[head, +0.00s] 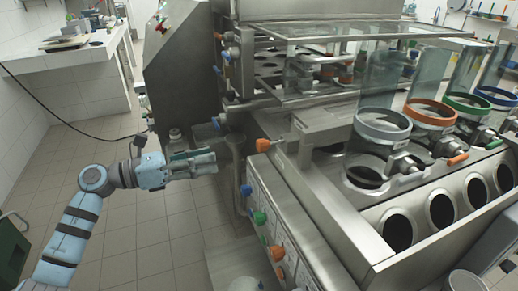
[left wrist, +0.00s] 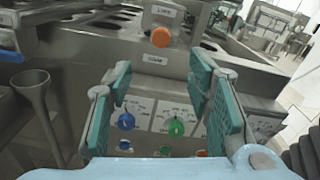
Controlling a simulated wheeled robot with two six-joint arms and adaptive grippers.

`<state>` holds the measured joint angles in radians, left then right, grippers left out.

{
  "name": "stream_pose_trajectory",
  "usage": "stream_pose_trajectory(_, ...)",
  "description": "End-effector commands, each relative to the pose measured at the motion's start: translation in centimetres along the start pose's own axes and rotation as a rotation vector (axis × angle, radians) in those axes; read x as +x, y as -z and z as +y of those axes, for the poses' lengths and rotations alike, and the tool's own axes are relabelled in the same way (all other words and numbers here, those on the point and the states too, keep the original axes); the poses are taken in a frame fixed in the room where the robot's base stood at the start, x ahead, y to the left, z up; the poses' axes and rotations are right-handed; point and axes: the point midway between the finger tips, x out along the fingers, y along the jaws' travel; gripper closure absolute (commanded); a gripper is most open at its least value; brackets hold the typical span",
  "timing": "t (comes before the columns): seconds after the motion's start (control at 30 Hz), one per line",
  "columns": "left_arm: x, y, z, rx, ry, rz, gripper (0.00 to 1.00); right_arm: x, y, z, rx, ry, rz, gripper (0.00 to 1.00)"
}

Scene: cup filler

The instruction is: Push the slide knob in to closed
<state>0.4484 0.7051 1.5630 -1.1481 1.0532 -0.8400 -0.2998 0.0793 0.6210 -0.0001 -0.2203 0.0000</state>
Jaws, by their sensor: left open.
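The slide knob (head: 264,145) is orange and sits on a short rod at the machine's left edge, beside a steel slide plate (head: 302,152). In the left wrist view the knob (left wrist: 161,37) is ahead of and above the gap between my fingers, with small labels above and below it. My left gripper (head: 204,162) is open and empty, to the left of the knob and apart from it. Its teal fingers (left wrist: 160,80) frame the front panel in the left wrist view. My right gripper is not in view.
Below the knob is a panel with a blue knob (head: 246,190), a green knob (head: 260,217) and orange ones (head: 277,252). Glass hoppers with coloured rings (head: 431,111) stand to the right. A grey funnel-like pipe (left wrist: 32,90) shows at left in the wrist view. Floor left of the machine is clear.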

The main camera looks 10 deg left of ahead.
Motion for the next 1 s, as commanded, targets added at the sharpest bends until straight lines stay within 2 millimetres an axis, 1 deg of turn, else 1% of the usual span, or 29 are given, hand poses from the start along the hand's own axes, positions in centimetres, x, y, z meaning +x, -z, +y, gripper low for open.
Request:
stream_pose_trajectory(0.13, 2.7, -0.4, -0.1, -0.007, 0.004, -0.008, 0.54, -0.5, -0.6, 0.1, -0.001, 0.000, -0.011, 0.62)
stream_pose_trajectory(0.4, 8.9, -0.3, 0.0, -0.011, 0.001, -0.009, 0.54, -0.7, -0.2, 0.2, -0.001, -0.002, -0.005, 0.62)
stream_pose_trajectory(0.5, 10.9, -0.3, 0.0, -0.011, 0.000, -0.008, 0.54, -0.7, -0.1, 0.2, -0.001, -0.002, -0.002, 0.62)
stream_pose_trajectory(0.6, 12.4, -0.2, 0.1, -0.012, -0.002, -0.008, 0.54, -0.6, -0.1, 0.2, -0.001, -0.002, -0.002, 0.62)
stream_pose_trajectory(0.77, 13.5, -0.2, 0.1, -0.011, -0.003, -0.006, 0.54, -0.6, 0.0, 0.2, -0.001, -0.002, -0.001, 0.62)
stream_pose_trajectory(1.0, 13.6, -0.2, 0.1, -0.011, -0.003, -0.006, 0.54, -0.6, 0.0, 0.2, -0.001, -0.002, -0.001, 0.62)
